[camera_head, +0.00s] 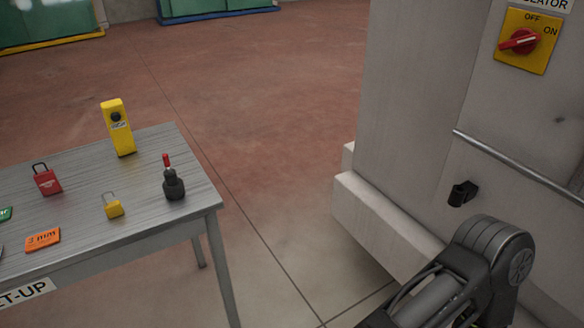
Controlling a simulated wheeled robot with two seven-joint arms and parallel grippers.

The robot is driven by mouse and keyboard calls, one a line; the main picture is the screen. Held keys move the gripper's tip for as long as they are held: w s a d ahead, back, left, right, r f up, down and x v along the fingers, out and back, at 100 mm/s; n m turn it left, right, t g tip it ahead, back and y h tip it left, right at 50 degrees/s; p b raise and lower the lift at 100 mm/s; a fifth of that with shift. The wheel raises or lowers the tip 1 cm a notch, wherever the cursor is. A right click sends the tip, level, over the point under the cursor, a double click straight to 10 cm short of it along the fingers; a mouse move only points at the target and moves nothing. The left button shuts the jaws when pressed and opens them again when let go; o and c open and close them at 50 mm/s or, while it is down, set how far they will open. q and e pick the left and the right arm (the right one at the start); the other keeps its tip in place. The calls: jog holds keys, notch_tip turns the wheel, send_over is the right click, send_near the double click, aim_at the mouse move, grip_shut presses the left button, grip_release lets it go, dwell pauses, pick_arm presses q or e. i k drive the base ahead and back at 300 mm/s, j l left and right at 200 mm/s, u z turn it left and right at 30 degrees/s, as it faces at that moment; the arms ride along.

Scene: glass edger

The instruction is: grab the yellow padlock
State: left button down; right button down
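The yellow padlock (114,208) stands on the grey table (150,148) at the left, near its front right part. It has a thin grey shackle on top. An arm of mine comes in at the lower right, in front of the grey machine, well apart from the padlock. No gripper fingers show in the head view, so neither gripper is in view. Nothing touches the padlock.
A red padlock (47,181), a yellow upright device (118,127), a dark tool with a red tip (173,183) and an orange tag (43,239) share the table. A grey machine (415,110) with a red rotary switch (519,41) stands right. Floor between is clear.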

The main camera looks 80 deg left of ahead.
aim_at(114, 209)
jog(key=u, duration=3.8)
